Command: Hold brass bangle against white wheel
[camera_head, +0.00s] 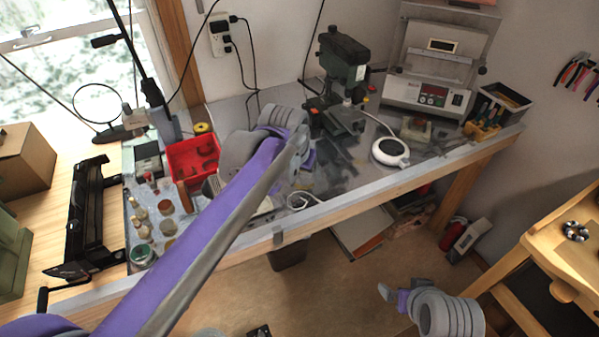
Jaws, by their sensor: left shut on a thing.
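My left gripper (303,168) is over the metal-topped bench, at the end of the purple and grey arm that crosses from the lower left. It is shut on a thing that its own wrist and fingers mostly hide. I cannot make out the brass bangle. I cannot pick out the white wheel with certainty, nor tell whether anything touches it. My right gripper (401,296) is low at the lower right, over the floor and away from the bench. Its fingers are too small and turned away to show their opening.
A green drill press (343,62) stands behind the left gripper. A white round device (390,151) lies to its right. A red bin (192,160) and several jars are to the left. A machine with a display (431,92) stands at the back right. A wooden bench (548,240) is at the right.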

